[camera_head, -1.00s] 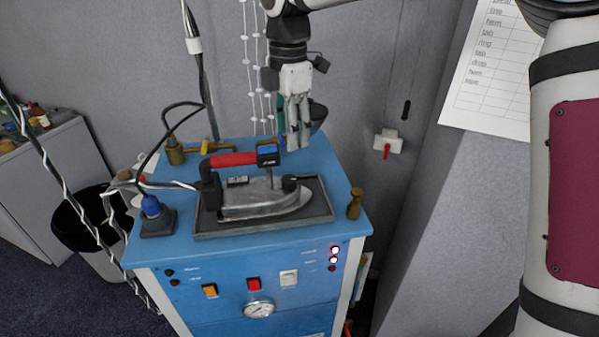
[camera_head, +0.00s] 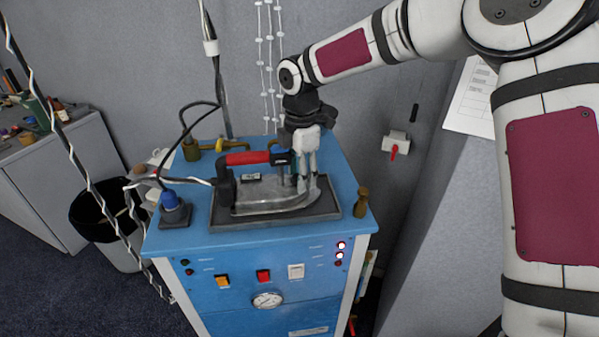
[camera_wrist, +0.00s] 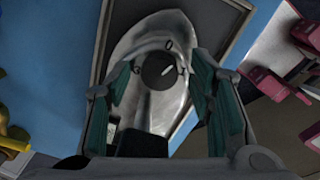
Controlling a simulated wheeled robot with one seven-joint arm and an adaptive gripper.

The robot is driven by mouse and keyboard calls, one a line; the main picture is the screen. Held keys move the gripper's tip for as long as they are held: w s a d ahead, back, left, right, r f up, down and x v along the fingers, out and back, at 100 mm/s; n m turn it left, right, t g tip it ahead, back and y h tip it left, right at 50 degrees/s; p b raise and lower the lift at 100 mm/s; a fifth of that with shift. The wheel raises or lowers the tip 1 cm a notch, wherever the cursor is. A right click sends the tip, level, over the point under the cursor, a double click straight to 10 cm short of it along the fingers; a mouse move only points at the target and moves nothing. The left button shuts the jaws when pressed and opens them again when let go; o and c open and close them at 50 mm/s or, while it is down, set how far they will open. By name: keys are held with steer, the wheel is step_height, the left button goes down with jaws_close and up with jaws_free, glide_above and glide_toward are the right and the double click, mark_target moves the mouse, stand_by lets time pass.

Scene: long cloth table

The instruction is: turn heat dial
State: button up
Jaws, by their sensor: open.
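The heat dial (camera_wrist: 159,70) is a dark round knob with a light pointer mark, on the iron's metal body. In the wrist view it sits between my open fingers, apart from both; in the head view my fingers largely hide it. The iron (camera_head: 265,193) has a red handle (camera_head: 247,158) and rests on a dark tray (camera_head: 225,219) on the blue cabinet. My gripper (camera_head: 308,185) points down over the iron's front end. It also shows in the wrist view (camera_wrist: 161,90), open and empty, with green finger pads either side of the dial.
The blue cabinet (camera_head: 165,242) has switches and a gauge (camera_head: 267,300) on its front. A brass fitting (camera_head: 361,203) stands at its right corner. A blue-capped post (camera_head: 170,201) stands at left. Cables rise behind. A wall switch (camera_head: 396,143) is at right.

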jaws_close()
steer(key=shift+m, duration=0.4)
steer(key=shift+m+b, duration=0.85)
steer(key=shift+m, duration=1.85)
jaws_free()
